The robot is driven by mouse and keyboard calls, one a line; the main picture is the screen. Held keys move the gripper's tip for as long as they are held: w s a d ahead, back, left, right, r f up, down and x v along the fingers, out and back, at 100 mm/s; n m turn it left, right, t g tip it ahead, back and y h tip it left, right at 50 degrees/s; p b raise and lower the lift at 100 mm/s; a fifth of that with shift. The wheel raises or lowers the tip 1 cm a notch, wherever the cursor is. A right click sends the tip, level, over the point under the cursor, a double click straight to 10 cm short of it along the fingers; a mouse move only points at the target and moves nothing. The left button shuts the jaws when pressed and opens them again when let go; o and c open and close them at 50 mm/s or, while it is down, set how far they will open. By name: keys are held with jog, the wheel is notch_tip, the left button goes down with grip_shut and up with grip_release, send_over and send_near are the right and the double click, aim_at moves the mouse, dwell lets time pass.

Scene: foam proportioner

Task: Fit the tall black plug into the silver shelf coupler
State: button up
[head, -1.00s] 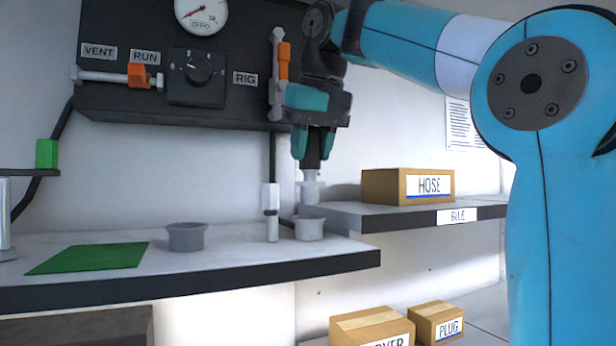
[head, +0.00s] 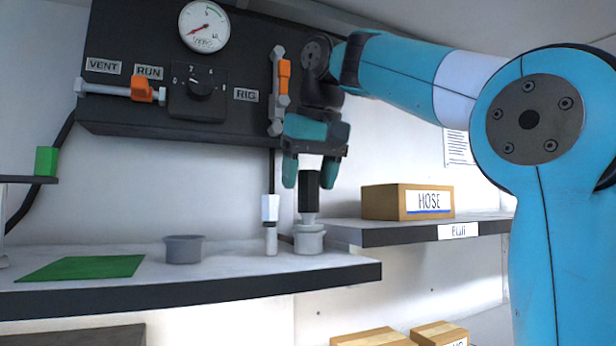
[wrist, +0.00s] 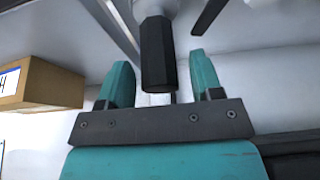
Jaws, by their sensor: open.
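The tall black plug (head: 309,192) stands upright with its pale lower end in the silver shelf coupler (head: 309,242) near the right end of the shelf. How deep it sits inside is hidden by the coupler's rim. My gripper (head: 309,182) is open above the coupler, with one finger on each side of the plug's upper part and a gap to each. In the wrist view the black plug (wrist: 157,55) shows between the spread fingers of my gripper (wrist: 160,66), apart from both.
A white-topped connector (head: 270,222) stands close left of the coupler. A grey cup (head: 184,249) and a green mat (head: 82,268) lie further left. A HOSE box (head: 407,202) sits on the right shelf. The control panel (head: 190,125) is behind.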

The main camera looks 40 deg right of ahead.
jog(key=p+v, duration=0.5)
jog(key=v, duration=0.6)
jog(key=shift+a, duration=0.15)
